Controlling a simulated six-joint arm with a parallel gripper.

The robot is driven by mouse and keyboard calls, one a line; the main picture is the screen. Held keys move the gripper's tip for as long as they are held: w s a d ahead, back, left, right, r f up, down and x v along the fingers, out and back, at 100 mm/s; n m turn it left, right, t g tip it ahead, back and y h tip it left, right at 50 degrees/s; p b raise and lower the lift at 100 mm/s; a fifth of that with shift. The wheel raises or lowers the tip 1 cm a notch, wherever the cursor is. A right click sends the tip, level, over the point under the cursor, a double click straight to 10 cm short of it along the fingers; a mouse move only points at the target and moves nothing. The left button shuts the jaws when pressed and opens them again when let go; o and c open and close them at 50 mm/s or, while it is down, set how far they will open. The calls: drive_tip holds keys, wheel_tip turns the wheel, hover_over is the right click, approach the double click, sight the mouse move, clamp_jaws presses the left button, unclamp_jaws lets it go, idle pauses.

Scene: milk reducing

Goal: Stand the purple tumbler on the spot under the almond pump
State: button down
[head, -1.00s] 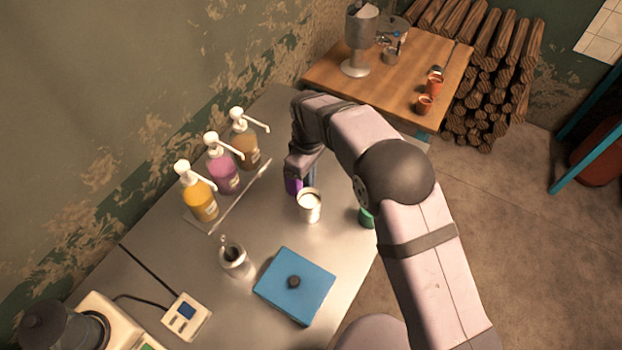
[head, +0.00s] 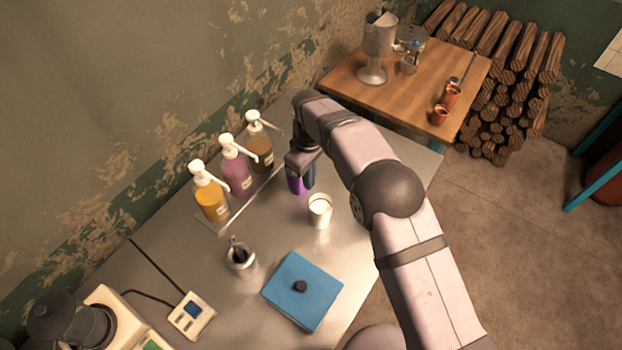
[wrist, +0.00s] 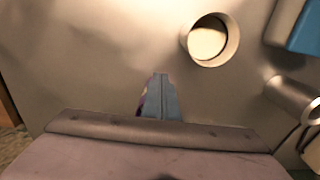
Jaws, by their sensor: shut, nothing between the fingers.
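The purple tumbler (head: 296,185) is on the steel counter in the head view, mostly hidden by my gripper (head: 310,178). My gripper is shut and empty, pointing down close beside the tumbler; I cannot tell whether they touch. In the wrist view the closed fingers (wrist: 158,96) show with a thin purple sliver of the tumbler (wrist: 142,106) at their left. Three pump bottles stand along the wall side: yellow (head: 211,203), pink-purple (head: 238,178) and brown (head: 260,155). Their labels are too small to read, so I cannot tell which is almond. No marked spot is clear.
A pale cup with whitish contents (head: 320,211) stands near my gripper. A metal pot with utensils (head: 240,260), a blue box with a dark knob (head: 302,291) and a small scale (head: 191,315) are nearer the front. A wooden table (head: 420,90) stands behind.

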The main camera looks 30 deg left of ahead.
drive_tip(key=shift+d, duration=0.1)
drive_tip(key=shift+d, duration=1.95)
drive_tip(key=shift+r+b, duration=2.1)
drive_tip(key=shift+r, duration=3.2)
drive_tip(key=f+p, duration=0.1)
drive_tip(key=f, duration=0.2)
drive_tip(key=f+p, duration=0.1)
drive_tip(key=f, duration=0.2)
drive_tip(key=f+p, duration=0.1)
drive_tip(key=f, duration=0.2)
drive_tip(key=shift+d+f, duration=0.15)
drive_tip(key=shift+d, duration=0.2)
drive_tip(key=shift+a+f+p, duration=0.3)
drive_tip(key=shift+a+p, duration=0.25)
drive_tip(key=shift+a, duration=0.3)
drive_tip(key=shift+a+f+p, duration=0.1)
drive_tip(key=shift+a+p, duration=0.45)
drive_tip(key=shift+a, duration=0.65)
